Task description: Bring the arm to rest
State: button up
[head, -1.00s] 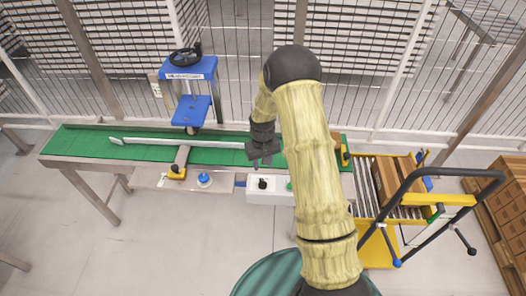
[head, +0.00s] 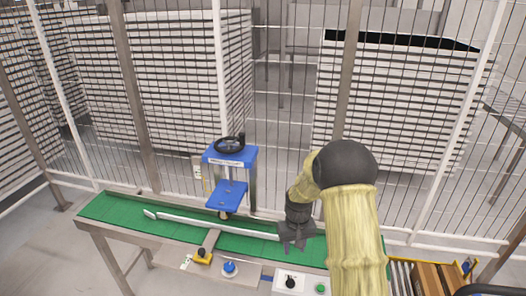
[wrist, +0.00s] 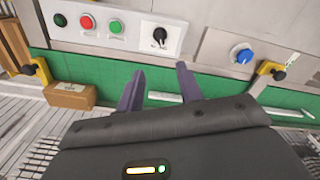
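My arm reaches over the green conveyor belt (head: 110,208). My gripper (head: 297,246) hangs above the belt, near the right end of a long white bar (head: 215,227) in the head view. In the wrist view, my gripper's two dark purple fingers (wrist: 160,86) stand apart with nothing between them. The green belt (wrist: 225,104) lies beyond the fingertips there.
A blue press-like stand with a black handwheel (head: 230,168) rises behind the belt. A control box (wrist: 110,25) with buttons and a black knob, and a blue button (wrist: 242,54), line the belt edge. A cardboard box (wrist: 70,95) lies on the belt's side. Wire fencing (head: 300,70) closes the back.

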jog(key=s+r+t, duration=0.1)
jog(key=s+r, duration=0.6)
jog(key=s, duration=0.3)
jog(key=s+r+m+t+p, duration=0.1)
jog(key=s+r, duration=0.6)
jog(key=s, duration=0.4)
jog(key=shift+a+r+t, duration=0.2)
jog(key=shift+r+t, duration=0.1)
jog(key=shift+s, duration=0.1)
